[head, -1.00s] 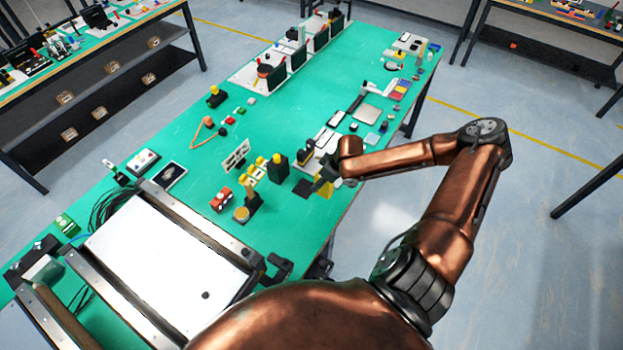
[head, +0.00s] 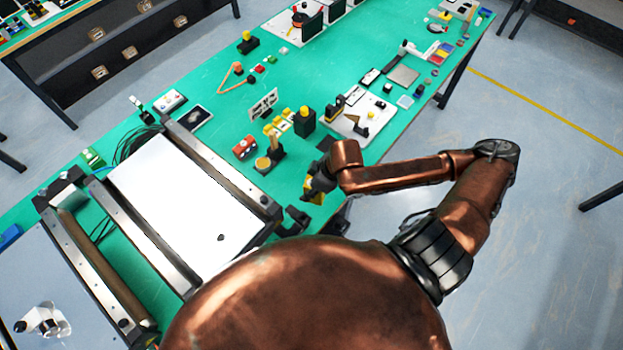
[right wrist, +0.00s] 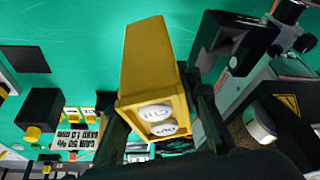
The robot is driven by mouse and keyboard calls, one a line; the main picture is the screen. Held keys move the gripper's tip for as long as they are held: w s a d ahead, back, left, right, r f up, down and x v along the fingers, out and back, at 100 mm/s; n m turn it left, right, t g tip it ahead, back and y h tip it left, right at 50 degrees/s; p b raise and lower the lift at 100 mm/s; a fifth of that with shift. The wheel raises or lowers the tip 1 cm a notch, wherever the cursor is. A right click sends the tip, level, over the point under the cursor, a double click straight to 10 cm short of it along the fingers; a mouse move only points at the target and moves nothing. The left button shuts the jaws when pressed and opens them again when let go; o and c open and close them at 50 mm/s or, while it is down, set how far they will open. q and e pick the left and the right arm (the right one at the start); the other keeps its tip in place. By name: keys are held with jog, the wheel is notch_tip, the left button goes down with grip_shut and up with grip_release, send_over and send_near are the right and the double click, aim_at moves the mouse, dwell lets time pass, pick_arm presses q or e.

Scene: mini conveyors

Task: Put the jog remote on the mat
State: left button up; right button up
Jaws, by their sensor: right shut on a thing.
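A yellow jog remote (right wrist: 155,75) with two white round buttons is between the fingers of my right gripper (right wrist: 160,105) in the right wrist view. The mat (right wrist: 26,60) shows whole at the left in the right wrist view, apart from the remote. My left gripper is out of view.
A black box with a yellow button (head: 304,121) stands left of the mat. A conveyor (head: 185,200) fills the near left. A white board (head: 362,120) with parts lies behind the mat.

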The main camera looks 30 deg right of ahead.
jog(key=shift+w+d+f+b, duration=0.55)
jog(key=shift+w+f+b, duration=0.1)
jog(key=shift+w, duration=0.1)
jog(key=w+d+f, duration=0.2)
jog(key=w, duration=0.1)
jog(key=w+d+f, duration=0.1)
jog(key=w+f, duration=0.1)
jog(key=w+d+f+p, duration=0.1)
jog(key=w+d+f, duration=0.1)
jog(key=w+f, duration=0.1)
jog(key=shift+w+d+f, duration=0.1)
jog(key=shift+w+d, duration=0.2)
jog(key=shift+d, duration=0.05)
jog(key=shift+w+d+f, duration=0.25)
jog(key=shift+w+f, duration=0.15)
jog(key=shift+f, duration=0.25)
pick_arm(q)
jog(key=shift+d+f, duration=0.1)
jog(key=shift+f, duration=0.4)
pick_arm(e)
jog(key=shift+f, duration=1.4)
jog(key=o, duration=1.3)
jog(key=shift+s+f, duration=0.1)
jog(key=shift+f, duration=0.05)
